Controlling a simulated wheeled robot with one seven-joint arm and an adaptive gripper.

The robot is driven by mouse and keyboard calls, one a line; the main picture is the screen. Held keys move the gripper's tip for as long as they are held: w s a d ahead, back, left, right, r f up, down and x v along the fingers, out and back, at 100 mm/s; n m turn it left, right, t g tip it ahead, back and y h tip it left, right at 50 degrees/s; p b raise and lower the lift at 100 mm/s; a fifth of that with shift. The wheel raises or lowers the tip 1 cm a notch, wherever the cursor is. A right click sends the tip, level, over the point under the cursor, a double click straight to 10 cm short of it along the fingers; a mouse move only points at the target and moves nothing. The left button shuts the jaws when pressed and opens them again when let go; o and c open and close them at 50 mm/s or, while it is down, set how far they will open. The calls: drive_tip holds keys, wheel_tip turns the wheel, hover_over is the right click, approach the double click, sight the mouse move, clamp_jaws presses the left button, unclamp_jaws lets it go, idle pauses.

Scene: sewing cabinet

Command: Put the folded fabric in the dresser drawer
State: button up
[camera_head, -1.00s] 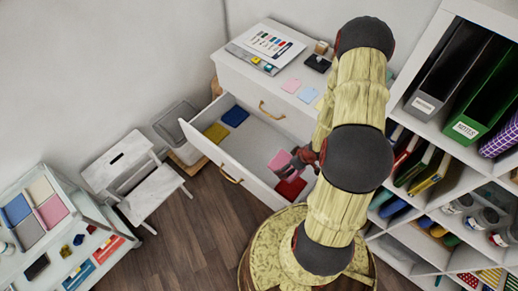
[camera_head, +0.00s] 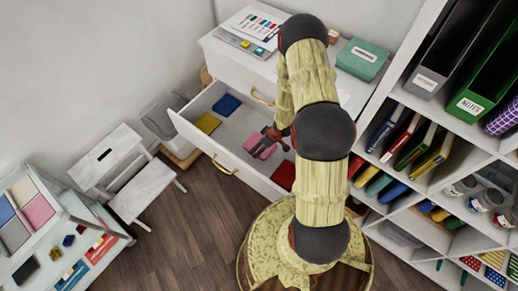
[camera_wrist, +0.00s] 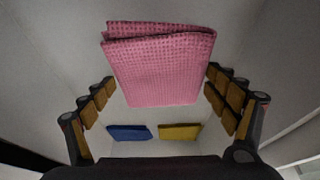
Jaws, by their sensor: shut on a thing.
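The folded pink fabric (camera_head: 261,151) is inside the open dresser drawer (camera_head: 222,162), towards the middle. My gripper (camera_head: 270,141) reaches down into the drawer and is shut on the pink fabric. In the wrist view the pink fabric (camera_wrist: 160,62) lies between the finger pads of my gripper (camera_wrist: 160,85). I cannot tell whether it touches the drawer floor. Blue fabric (camera_head: 226,104) and yellow fabric (camera_head: 207,122) lie at the drawer's left end, and red fabric (camera_head: 284,176) at its right end. Blue and yellow also show in the wrist view.
The dresser top (camera_head: 232,57) bears a colour chart and a green box (camera_head: 362,59). A shelf with binders (camera_head: 440,110) stands close on the right. A white step stool (camera_head: 130,180) and a grey bin (camera_head: 163,115) are left of the drawer. Floor in front is clear.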

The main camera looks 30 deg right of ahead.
drive_tip(key=shift+w+a+f, duration=0.15)
drive_tip(key=shift+w+f, duration=0.4)
drive_tip(key=shift+f, duration=0.15)
drive_tip(key=shift+w+f+b, duration=0.15)
drive_tip(key=shift+f+b, duration=0.8)
drive_tip(key=shift+f, duration=0.65)
drive_tip(key=shift+f, duration=0.1)
drive_tip(key=o, duration=0.7)
drive_tip(key=shift+o, duration=0.2)
